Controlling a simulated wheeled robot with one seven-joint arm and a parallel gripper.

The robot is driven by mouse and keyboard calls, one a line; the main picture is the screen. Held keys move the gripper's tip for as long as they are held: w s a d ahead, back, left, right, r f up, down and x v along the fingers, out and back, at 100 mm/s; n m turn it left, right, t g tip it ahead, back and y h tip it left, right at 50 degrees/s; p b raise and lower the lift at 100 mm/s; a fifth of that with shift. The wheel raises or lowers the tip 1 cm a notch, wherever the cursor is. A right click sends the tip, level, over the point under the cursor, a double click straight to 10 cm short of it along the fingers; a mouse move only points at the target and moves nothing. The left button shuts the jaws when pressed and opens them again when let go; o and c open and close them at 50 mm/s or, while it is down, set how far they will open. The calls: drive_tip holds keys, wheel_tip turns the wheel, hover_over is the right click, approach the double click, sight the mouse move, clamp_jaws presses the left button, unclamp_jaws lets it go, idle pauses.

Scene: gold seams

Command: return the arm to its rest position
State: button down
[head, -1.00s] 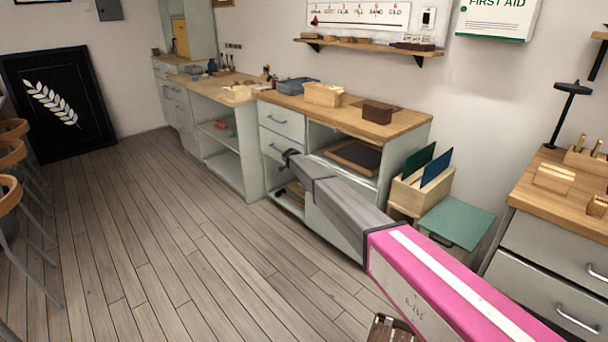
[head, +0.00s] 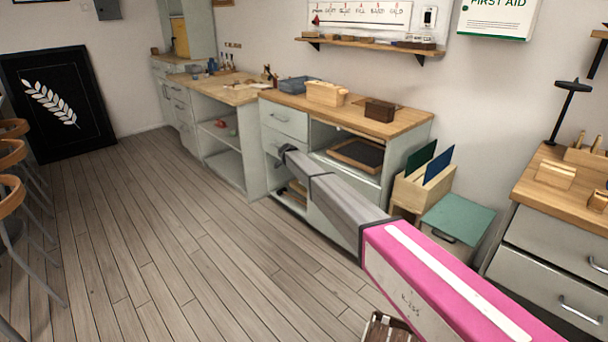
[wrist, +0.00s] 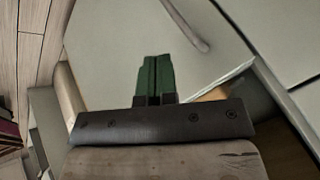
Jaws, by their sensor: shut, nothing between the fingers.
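My arm, pink near the base and grey further out, reaches from the lower right toward the workbench in the head view. My gripper (head: 283,151) is at its far end, in front of the cabinet's drawers, small and partly hidden by the arm there. In the wrist view my gripper (wrist: 155,78) shows two green fingers together, shut and empty. A pale drawer front (wrist: 120,40) with a metal handle (wrist: 187,24) lies beyond the fingers.
The workbench (head: 405,118) holds a wooden box (head: 326,93) and a dark brown block (head: 380,110). A crate with upright panels (head: 409,192) and a green-topped stool (head: 458,217) stand right of it.

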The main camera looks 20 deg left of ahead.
drive_tip(key=a+v, duration=0.1)
drive_tip(key=v, duration=0.4)
drive_tip(key=s+d+f+n+g, duration=0.1)
drive_tip(key=s+d+n, duration=0.15)
drive_tip(key=d, duration=1.35)
drive_tip(key=s+d+f+n+g, duration=0.1)
drive_tip(key=s+d+f+g, duration=0.15)
drive_tip(key=d, duration=1.35)
drive_tip(key=s+d+n, duration=0.2)
drive_tip(key=s+d, duration=0.2)
drive_tip(key=d, duration=1.2)
drive_tip(key=s+d+r+n+g+y, duration=0.1)
drive_tip(key=s+d+n+g, duration=0.2)
drive_tip(key=s+d, duration=2.6)
drive_tip(key=d+n, duration=0.3)
drive_tip(key=shift+s+d+r+y, duration=0.2)
drive_tip(key=shift+d+r+y, duration=0.1)
drive_tip(key=shift+d, duration=0.05)
drive_tip(key=shift+g, duration=0.25)
